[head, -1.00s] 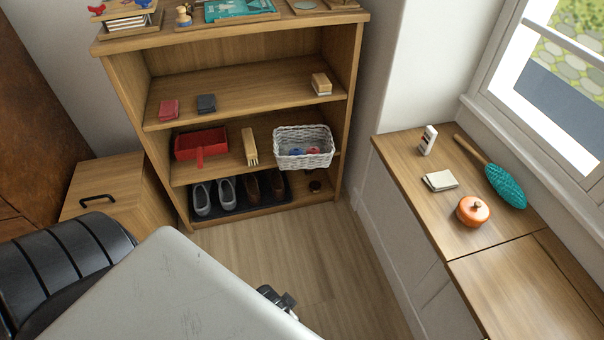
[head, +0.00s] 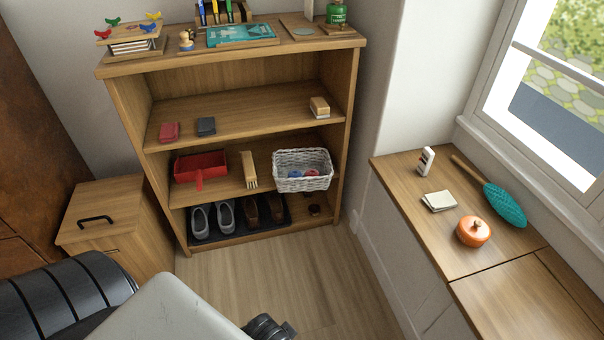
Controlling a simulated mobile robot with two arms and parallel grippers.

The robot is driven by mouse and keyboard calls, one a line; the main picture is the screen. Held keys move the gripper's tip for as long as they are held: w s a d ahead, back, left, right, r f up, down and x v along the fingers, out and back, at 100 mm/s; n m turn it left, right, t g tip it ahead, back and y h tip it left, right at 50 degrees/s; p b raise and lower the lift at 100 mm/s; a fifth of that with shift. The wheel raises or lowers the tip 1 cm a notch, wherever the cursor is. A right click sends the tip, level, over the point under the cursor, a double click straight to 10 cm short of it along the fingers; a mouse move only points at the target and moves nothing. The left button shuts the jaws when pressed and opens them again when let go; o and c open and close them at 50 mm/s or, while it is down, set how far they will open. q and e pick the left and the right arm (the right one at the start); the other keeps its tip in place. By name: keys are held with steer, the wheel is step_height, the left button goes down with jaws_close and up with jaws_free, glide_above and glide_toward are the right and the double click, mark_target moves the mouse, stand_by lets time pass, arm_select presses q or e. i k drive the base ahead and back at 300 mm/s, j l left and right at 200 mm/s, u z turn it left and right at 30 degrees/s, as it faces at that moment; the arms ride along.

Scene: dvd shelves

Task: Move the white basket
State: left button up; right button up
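The white wicker basket (head: 303,184) stands on the middle shelf of the wooden bookcase, at its right end. It holds small blue and red items. Its front edge reaches about the shelf's front edge. Parts of my own body fill the lower left of the head view, well in front of the bookcase. A dark piece of mine shows at the bottom edge, but I cannot make out gripper fingers. Neither gripper can be seen clearly, and none is at the basket.
Shoes (head: 226,216) stand on the shelf below. A sideboard (head: 480,265) with an orange pot (head: 473,232) and teal duster (head: 504,205) stands right. The wooden floor (head: 285,280) between is clear.

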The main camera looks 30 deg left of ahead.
mark_target(283, 186)
steer(key=u, duration=1.5)
steer(key=i+l+u, duration=0.3)
steer(key=i, duration=0.35)
steer(key=i+l+u, duration=0.3)
steer(key=i+l, duration=0.25)
